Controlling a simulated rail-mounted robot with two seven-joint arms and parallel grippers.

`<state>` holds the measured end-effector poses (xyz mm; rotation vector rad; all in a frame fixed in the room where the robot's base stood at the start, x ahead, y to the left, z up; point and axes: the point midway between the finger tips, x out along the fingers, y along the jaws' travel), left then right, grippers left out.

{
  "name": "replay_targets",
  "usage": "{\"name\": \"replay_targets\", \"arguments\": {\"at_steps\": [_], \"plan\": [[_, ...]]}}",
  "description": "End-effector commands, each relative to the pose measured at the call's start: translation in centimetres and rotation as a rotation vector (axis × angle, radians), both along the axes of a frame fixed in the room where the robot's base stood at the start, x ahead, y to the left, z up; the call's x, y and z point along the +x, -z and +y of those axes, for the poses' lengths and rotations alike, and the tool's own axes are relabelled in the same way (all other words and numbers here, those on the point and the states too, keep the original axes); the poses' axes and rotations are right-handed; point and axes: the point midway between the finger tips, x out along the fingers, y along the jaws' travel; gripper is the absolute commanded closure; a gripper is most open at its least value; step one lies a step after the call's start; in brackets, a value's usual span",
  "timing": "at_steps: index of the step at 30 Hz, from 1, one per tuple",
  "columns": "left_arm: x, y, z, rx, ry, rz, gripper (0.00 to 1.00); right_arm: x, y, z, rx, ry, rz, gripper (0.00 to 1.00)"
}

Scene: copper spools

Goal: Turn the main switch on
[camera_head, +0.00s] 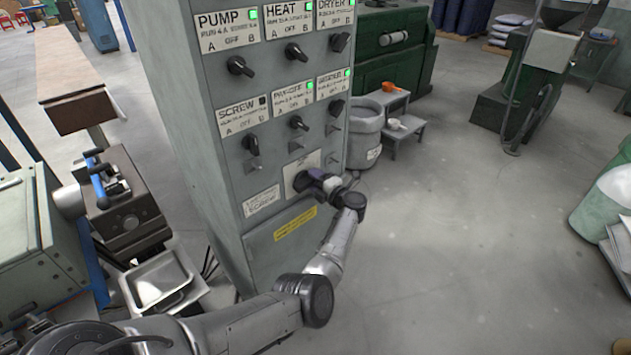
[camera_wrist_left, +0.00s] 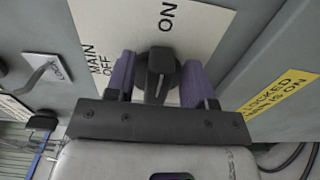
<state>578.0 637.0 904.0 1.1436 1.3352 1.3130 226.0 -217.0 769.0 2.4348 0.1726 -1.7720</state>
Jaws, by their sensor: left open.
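The main switch shows in the left wrist view as a black knob (camera_wrist_left: 160,72) on a pale plate (camera_wrist_left: 205,28) printed "MAIN OFF" at the left and "ON" above the knob. Its raised grip runs roughly up and down in that view; I cannot tell which mark it points to. My left gripper (camera_wrist_left: 160,85) is open, with one purple finger on each side of the knob. I cannot tell if they touch it. In the head view, my left gripper (camera_head: 316,182) is at the low plate (camera_head: 298,163) on the grey cabinet and hides most of the switch. My right gripper is out of view.
Several labelled selector knobs, such as the PUMP knob (camera_head: 239,66), sit above on the cabinet (camera_head: 215,150). A yellow label (camera_head: 295,223) is below the switch. A grey bin (camera_head: 366,135) stands behind the cabinet. The floor to the right (camera_head: 455,230) is clear.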

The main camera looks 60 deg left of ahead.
Motion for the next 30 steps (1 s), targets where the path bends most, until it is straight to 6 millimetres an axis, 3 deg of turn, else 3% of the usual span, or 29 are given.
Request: {"name": "replay_targets", "arguments": {"at_steps": [8, 21, 30], "plan": [[0.2, 0.0, -0.9, -0.001, 0.002, -0.001, 0.51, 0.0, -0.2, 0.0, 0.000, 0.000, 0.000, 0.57], [1.4, 0.0, -9.0, -0.002, 0.002, 0.000, 0.51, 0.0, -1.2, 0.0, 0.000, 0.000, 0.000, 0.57], [2.0, 0.0, -12.7, 0.000, 0.001, 0.000, 0.51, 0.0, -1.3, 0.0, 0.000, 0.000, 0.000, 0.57]]}}
